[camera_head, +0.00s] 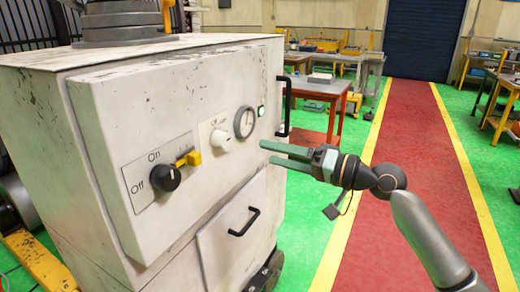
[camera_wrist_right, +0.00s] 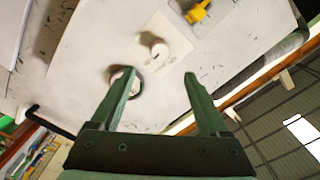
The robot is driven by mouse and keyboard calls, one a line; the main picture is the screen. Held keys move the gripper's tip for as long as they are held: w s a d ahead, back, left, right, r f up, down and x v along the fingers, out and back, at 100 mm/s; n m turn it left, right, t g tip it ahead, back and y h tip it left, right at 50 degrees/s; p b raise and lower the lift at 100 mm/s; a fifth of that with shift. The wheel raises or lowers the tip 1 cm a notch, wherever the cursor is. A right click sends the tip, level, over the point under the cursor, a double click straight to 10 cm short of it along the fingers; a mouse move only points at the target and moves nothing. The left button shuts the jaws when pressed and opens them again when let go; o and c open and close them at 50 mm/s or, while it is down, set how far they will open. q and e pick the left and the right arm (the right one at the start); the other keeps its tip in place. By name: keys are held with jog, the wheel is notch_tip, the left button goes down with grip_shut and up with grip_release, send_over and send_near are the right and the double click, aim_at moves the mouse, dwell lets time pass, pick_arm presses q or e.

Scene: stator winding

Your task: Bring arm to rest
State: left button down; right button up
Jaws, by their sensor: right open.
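My right gripper (camera_head: 278,154) is in front of the right part of the white machine's control panel in the head view. Its two green fingers are apart and nothing is between them. In the right wrist view the open fingers (camera_wrist_right: 165,92) point at the panel, with a white knob (camera_wrist_right: 159,50) and a round gauge (camera_wrist_right: 125,82) beyond them. They appear apart from the panel. My right arm (camera_head: 425,235) reaches in from the lower right. My left gripper is in neither view.
The worn white machine (camera_head: 110,120) carries a black On/Off knob (camera_head: 166,178), a yellow lever (camera_head: 189,158) and a black handle (camera_head: 244,222). A red-legged table (camera_head: 320,88) stands behind. The red walkway (camera_head: 412,120) is clear at the right.

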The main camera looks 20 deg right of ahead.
notch_tip(320, 180, down, 18)
jog(key=a+h, duration=0.1)
jog(key=h, duration=0.3)
jog(key=s+a+f+n+g+h, duration=0.1)
jog(key=s+a+f, duration=0.1)
jog(key=s+f, duration=0.4)
jog(key=s+a+f+g+h, duration=0.2)
jog(key=s+f, duration=0.4)
jog(key=f, duration=0.9)
jog(key=shift+s+f+n, duration=0.15)
jog(key=shift+s+n, duration=0.25)
jog(key=s+a+f+n, duration=0.1)
jog(key=s+f, duration=0.1)
jog(key=s, duration=0.2)
jog(key=s+a+f+n+g+h, duration=0.1)
jog(key=s+f, duration=0.2)
jog(key=s+a+f+n, duration=0.1)
jog(key=s+a+f, duration=0.1)
jog(key=s, duration=0.2)
jog(key=shift+s+f+g+h, duration=0.2)
jog(key=shift+s+g+h, duration=0.1)
jog(key=shift+s+g, duration=0.1)
